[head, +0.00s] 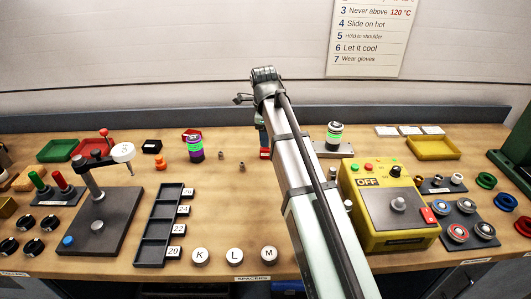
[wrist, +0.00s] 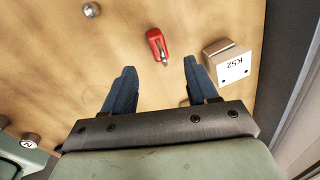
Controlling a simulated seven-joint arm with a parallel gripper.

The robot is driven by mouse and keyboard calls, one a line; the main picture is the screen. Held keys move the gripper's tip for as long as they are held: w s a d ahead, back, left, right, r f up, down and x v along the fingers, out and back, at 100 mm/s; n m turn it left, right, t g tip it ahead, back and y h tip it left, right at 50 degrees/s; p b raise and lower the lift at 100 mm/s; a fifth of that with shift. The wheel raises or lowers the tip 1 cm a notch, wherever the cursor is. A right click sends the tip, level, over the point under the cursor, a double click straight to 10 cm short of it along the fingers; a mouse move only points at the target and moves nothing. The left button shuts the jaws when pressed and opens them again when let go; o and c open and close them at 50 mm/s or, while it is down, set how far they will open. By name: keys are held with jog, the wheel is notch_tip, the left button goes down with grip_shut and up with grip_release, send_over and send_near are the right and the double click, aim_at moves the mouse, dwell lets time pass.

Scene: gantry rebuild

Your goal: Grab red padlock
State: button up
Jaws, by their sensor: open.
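The red padlock (wrist: 155,40) lies on the wooden table in the wrist view, its grey shackle pointing toward my gripper. In the head view a small red thing (head: 265,154), likely the same padlock, shows just left of my arm, partly hidden by it. My gripper (wrist: 159,67) is open and empty, with its two blue fingers spread. The padlock lies ahead of the fingertips, roughly in line with the gap between them, and no finger appears to touch it. In the head view the gripper (head: 262,134) is mostly hidden behind my arm.
A block marked K52 (wrist: 228,68) stands close to the right finger. A small metal piece (wrist: 91,9) lies ahead to the left. A yellow control box (head: 388,215) stands right of my arm, and a purple-green cylinder (head: 195,149) to its left.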

aim_at(266, 149)
jog(key=shift+w+f, duration=0.15)
jog(key=shift+f, duration=0.85)
jog(key=shift+w+f, duration=0.2)
jog(key=shift+f, duration=0.75)
jog(key=shift+w+f, duration=0.15)
jog(key=shift+f, duration=0.85)
grip_shut()
